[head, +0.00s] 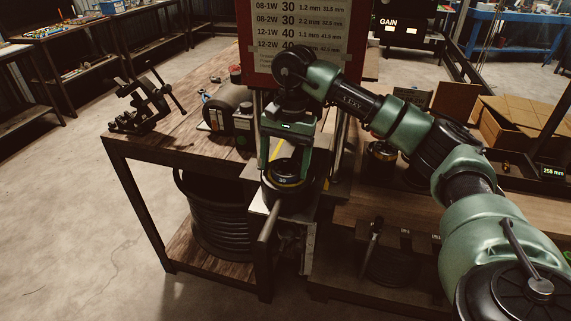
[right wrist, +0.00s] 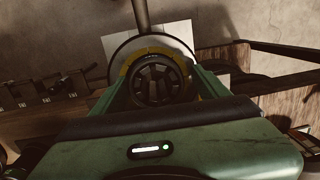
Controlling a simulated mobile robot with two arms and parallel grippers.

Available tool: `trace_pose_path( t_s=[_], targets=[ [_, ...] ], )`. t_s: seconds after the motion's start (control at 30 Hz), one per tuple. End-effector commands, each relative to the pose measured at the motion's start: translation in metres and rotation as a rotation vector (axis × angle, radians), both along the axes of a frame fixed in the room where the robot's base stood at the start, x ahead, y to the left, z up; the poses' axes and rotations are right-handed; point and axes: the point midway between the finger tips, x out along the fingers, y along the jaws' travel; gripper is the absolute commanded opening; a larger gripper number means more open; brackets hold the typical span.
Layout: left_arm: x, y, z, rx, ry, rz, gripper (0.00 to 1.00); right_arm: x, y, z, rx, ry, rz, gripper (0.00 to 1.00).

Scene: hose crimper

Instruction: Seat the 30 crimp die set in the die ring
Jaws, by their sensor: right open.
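The dark round die set (head: 283,181), marked 30, sits at the crimper head below my right gripper (head: 285,170). In the right wrist view the black segmented die set (right wrist: 157,82) shows inside the outline of the round die ring (right wrist: 122,53), with a yellow band along its far edge. My right gripper (right wrist: 158,78) points down with its fingers apart, one on each side of the die set. I cannot tell whether the fingers touch it or how deep it sits. My left gripper is not in view.
A wooden bench (head: 165,135) holds a black vise-like tool (head: 145,104) at left and a dark cylindrical motor (head: 228,105) near the crimper. A die size chart (head: 302,30) stands behind my right arm. A coiled black hose (head: 215,215) sits below. Cardboard boxes (head: 510,120) are at right.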

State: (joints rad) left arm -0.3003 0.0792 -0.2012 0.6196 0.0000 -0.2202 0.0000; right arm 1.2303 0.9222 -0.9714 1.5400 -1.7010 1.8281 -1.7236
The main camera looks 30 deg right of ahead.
Motion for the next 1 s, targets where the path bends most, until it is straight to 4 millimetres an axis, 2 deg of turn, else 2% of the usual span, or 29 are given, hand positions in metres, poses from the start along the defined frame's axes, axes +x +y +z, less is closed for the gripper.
trace_pose_path(
  t_s=[0.03,0.53,0.67,1.0],
  targets=[
    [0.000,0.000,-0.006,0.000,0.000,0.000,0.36,-0.015,0.006,-0.044,-0.004,0.083,0.011,0.86],
    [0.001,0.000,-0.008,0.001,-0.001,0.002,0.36,-0.015,0.006,-0.043,-0.006,0.085,0.010,0.86],
    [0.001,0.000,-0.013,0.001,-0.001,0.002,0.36,-0.015,0.006,-0.028,-0.005,0.071,0.011,0.86],
    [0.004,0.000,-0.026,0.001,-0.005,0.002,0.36,-0.016,0.005,0.050,-0.007,0.013,0.003,0.86]
  ],
)
